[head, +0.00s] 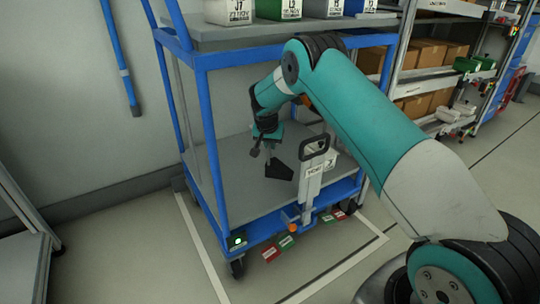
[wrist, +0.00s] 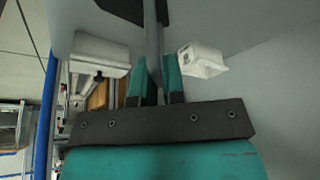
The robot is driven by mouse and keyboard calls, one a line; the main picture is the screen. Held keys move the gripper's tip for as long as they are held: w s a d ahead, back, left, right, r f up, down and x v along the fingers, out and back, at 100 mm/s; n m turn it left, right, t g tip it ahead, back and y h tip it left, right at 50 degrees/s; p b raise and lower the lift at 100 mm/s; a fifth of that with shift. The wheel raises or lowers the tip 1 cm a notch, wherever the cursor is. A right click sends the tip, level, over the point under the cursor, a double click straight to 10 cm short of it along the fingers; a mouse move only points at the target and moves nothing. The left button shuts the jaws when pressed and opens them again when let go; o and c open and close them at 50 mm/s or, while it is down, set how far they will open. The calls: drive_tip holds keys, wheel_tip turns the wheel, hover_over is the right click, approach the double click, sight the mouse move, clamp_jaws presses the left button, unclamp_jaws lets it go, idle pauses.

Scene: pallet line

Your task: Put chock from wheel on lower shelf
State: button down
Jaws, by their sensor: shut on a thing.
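The black wedge-shaped chock (head: 278,169) hangs under my gripper (head: 268,140), between the upper and lower shelves of the blue cart. It is over the grey lower shelf (head: 238,190); I cannot tell if it touches the shelf. In the wrist view my gripper (wrist: 160,83) has its teal fingers close together around a thin grey piece, with dark parts of the chock (wrist: 122,9) at the top edge. The cart's front wheel (head: 237,268) stands on the floor at the near left corner.
Blue cart posts (head: 205,145) and the upper shelf (head: 270,35) with several bins frame the opening. A pale upright with a black handle (head: 314,147) stands at the cart's front. Red and green cards (head: 271,254) lie on the floor. Racking with boxes (head: 430,55) is behind right.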

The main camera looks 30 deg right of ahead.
sight(274, 168)
drive_tip(key=shift+w+d, duration=0.4)
drive_tip(key=shift+w, duration=0.05)
drive_tip(key=shift+f+b, duration=1.1)
drive_tip(key=shift+f, duration=0.7)
drive_tip(key=c, duration=1.2)
unclamp_jaws()
